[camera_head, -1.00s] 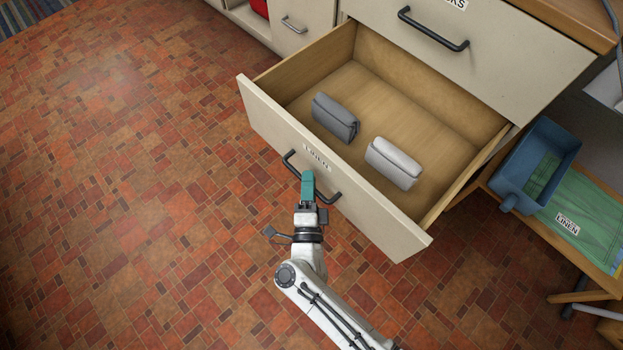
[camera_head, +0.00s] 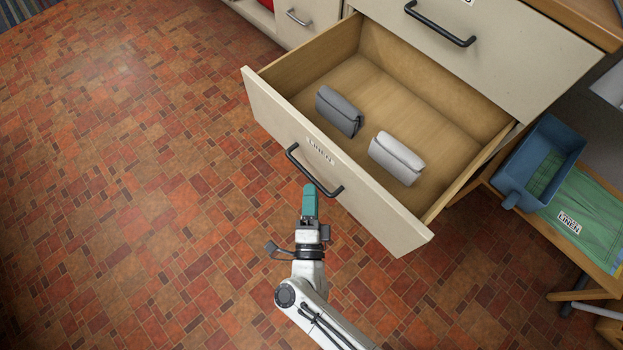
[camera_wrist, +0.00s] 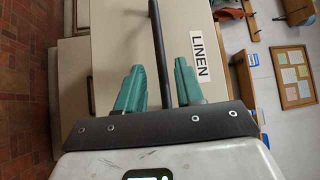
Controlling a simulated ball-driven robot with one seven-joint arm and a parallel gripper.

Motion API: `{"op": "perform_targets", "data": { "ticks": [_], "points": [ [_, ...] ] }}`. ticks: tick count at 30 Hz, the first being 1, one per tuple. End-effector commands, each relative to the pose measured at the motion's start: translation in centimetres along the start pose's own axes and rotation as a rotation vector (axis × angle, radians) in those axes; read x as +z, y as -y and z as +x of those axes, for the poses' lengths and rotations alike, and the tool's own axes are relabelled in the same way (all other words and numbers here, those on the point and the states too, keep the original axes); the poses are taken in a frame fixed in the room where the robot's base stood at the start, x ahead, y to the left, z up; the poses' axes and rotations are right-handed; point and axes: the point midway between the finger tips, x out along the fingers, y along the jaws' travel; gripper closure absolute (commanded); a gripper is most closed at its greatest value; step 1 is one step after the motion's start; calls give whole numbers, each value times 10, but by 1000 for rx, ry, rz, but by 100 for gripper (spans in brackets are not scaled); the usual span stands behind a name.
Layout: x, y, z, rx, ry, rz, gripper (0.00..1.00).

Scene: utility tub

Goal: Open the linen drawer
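The linen drawer (camera_head: 272,112) is pulled well out of the cabinet, with a "LINEN" label (camera_head: 320,151) on its cream front. Two folded grey cloths, one darker (camera_head: 340,110) and one lighter (camera_head: 397,158), lie inside. Its dark bar handle (camera_head: 306,174) also shows in the wrist view (camera_wrist: 160,40). My gripper (camera_head: 309,188) is just in front of the handle, its teal fingers spread apart and empty. In the wrist view the gripper (camera_wrist: 157,68) has the handle bar lying in line between its fingers, apart from both.
Another closed drawer (camera_head: 490,60) with a dark handle is above. A blue bin (camera_head: 535,165) stands at right on a wooden shelf, beside a green cloth with a "LINEN" label (camera_head: 568,222). The tiled floor (camera_head: 130,200) at left is clear.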

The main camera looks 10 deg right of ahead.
Motion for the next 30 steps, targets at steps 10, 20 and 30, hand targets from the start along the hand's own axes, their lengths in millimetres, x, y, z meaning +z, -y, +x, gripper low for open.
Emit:
{"op": "perform_targets", "data": {
  "ticks": [10,20,30],
  "points": [
    [0,-1,-52,1,-1,1,63],
    [0,0,-57,0,-1,1,63],
    [0,0,-57,0,-1,0,63]
  ]
}}
